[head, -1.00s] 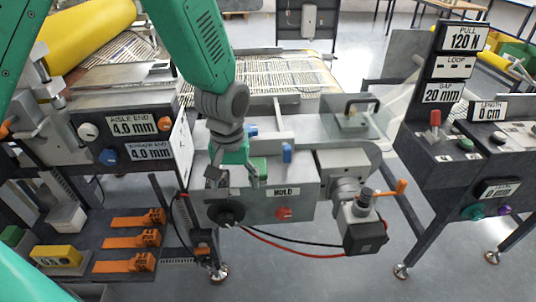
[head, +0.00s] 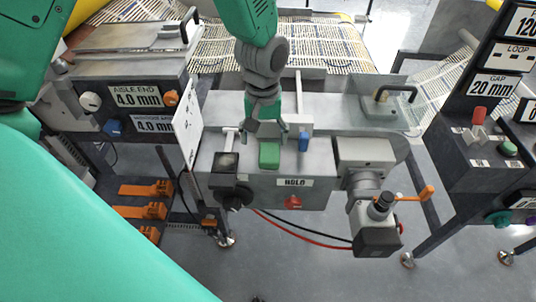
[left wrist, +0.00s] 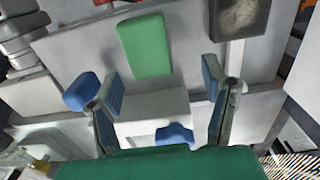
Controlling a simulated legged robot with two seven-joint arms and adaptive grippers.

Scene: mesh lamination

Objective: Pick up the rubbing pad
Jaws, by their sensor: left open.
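No label marks the rubbing pad, and I cannot tell which piece it is. A green block (head: 269,155) lies on the grey bench fixture (head: 335,190); the block also shows in the left wrist view (left wrist: 145,46). A dark square piece (head: 226,166) with a light bar behind it lies left of the block; it also shows in the left wrist view (left wrist: 240,15). My left gripper (head: 266,134) is open and points down just behind the green block, with nothing between its fingers. In the left wrist view, the open fingers (left wrist: 164,78) frame grey metal. My right gripper is not in view.
A small blue block (head: 303,142) stands close right of the gripper. A clear plate with a black handle (head: 394,93) lies further right. A motor with an orange crank (head: 415,196) is at the right. A labelled panel (head: 140,105) stands at the left.

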